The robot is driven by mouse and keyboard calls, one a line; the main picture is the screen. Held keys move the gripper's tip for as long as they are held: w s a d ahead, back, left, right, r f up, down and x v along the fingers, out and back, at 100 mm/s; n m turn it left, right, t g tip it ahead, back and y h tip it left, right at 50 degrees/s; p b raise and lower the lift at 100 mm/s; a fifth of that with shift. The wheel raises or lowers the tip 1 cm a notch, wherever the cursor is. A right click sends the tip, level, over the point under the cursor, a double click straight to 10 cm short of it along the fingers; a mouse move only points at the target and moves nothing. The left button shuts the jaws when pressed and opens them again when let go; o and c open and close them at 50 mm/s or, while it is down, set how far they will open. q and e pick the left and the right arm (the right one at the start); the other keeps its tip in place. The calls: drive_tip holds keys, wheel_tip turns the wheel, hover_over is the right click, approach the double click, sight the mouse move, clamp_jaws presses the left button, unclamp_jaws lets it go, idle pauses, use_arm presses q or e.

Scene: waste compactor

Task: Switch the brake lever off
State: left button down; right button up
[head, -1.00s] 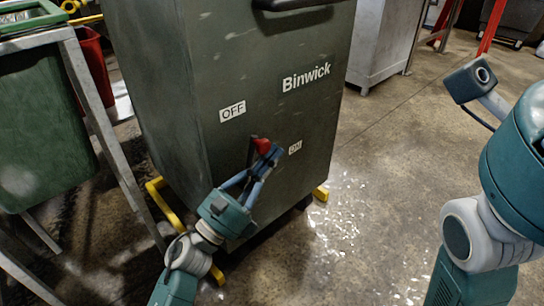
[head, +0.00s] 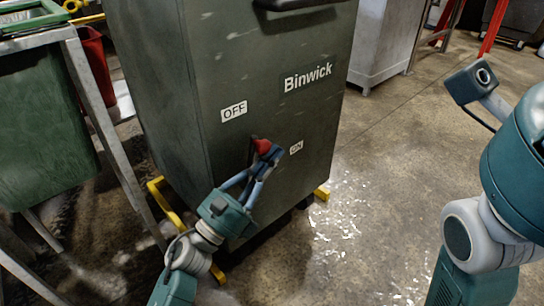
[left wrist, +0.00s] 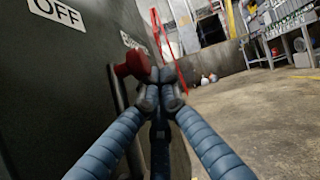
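The dark green Binwick compactor (head: 245,75) stands in the middle of the head view. Its brake lever, with a red knob (head: 262,146) and a dark bar, is low on the front, between the OFF label (head: 233,111) and the ON label (head: 296,147). My left gripper (head: 271,156) is at the knob's right side, its blue fingers brought together. In the left wrist view the red knob (left wrist: 132,65) is just left of the fingertips (left wrist: 158,80), not between them. Whether they touch is unclear. My right arm shows at the right edge; its gripper is out of view.
A green bin (head: 40,130) in a metal frame (head: 100,110) stands close on the left, with a red bin (head: 95,70) behind. Yellow feet (head: 321,193) stick out under the compactor. A grey cabinet (head: 380,40) is behind right.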

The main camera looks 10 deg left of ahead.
use_arm(q)
drive_tip(key=shift+s+r, duration=0.1)
drive_tip(key=shift+r, duration=0.2)
drive_tip(key=v, duration=1.2)
drive_tip(key=shift+f, duration=0.25)
